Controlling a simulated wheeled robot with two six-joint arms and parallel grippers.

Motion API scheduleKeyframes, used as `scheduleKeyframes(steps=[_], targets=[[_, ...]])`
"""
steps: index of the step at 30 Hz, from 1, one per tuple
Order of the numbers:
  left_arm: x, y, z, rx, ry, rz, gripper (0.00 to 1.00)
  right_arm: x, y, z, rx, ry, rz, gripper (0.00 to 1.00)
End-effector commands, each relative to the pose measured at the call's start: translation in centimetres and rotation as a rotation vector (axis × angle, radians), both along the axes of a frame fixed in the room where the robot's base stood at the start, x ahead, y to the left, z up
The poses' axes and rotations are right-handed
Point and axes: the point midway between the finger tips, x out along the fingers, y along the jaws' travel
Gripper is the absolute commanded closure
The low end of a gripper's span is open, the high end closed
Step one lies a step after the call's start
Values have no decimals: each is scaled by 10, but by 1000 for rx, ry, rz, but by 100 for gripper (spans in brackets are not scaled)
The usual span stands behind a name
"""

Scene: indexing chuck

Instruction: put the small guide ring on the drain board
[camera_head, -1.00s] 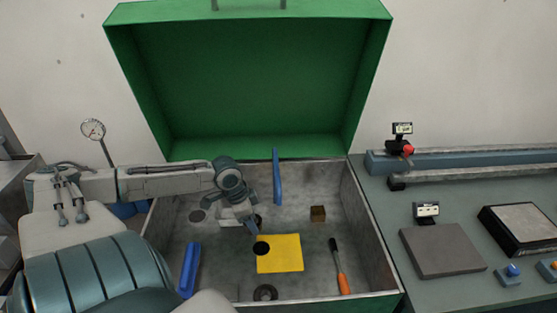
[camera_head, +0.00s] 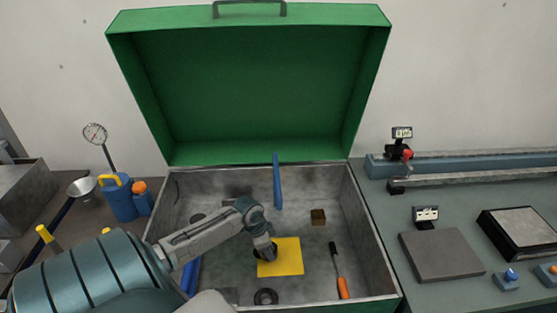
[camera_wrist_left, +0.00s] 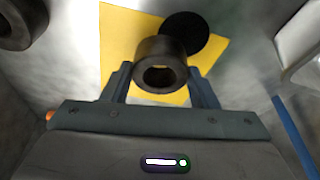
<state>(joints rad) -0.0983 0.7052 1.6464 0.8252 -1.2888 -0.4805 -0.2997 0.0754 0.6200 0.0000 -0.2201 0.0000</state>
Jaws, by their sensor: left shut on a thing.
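My left gripper (camera_head: 268,254) is shut on a small dark ring (camera_wrist_left: 161,68), which sits between its fingers in the left wrist view. The gripper is over the upper left part of a flat yellow sheet (camera_head: 288,262) inside the open green box; the sheet also shows in the wrist view (camera_wrist_left: 122,50). A flat black disc (camera_wrist_left: 185,32) lies at the sheet's edge, beyond the held ring. Another dark ring (camera_head: 266,296) lies on the box floor in front of the sheet. I cannot tell which surface is the drain board. My right gripper is not in view.
The box's raised green lid (camera_head: 250,90) stands behind. In the box are a brown block (camera_head: 318,216), an orange-handled tool (camera_head: 341,284) and a blue bar (camera_head: 277,185). A grey plate (camera_head: 440,253) lies on the bench at right. Metal walls (camera_head: 372,240) enclose the box.

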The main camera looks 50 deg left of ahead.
Motion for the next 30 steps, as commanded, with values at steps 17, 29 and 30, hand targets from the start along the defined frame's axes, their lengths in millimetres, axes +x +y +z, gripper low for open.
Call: scheduleKeyframes(steps=[17, 29, 30], targets=[[28, -24, -11, 1, -1, -1, 87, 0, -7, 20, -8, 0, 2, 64], [27, -24, -14, 0, 0, 0, 25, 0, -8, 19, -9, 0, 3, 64], [27, -24, -14, 0, 0, 0, 25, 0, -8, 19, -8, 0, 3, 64]])
